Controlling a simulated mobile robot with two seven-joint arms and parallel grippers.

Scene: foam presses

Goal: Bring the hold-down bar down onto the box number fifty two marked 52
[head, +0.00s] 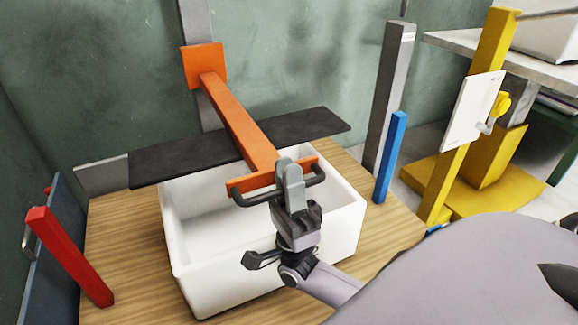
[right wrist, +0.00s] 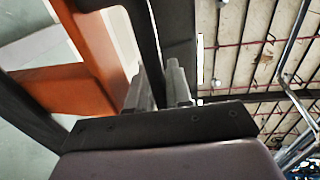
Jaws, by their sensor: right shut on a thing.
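The hold-down bar shows in the head view as an orange arm (head: 238,122) running forward from a grey upright, with a long dark plank (head: 165,162) across beneath it. Its front end has an orange crosspiece with a dark handle (head: 246,198). My right gripper (head: 290,182) is shut on the handle. A white open-topped box (head: 225,270) stands on the wooden table below. The plank lies over the box's back part; I cannot tell whether they touch. No number 52 is readable. The right wrist view shows the fingers (right wrist: 160,88) close up beside the orange arm (right wrist: 65,88). My left gripper is not in view.
A red post (head: 70,255) leans at the table's left and a blue post (head: 390,158) stands at its right. A grey post (head: 388,95) and a yellow stand (head: 450,180) with a white panel (head: 470,112) are further right. Bare wood (head: 125,240) lies left of the box.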

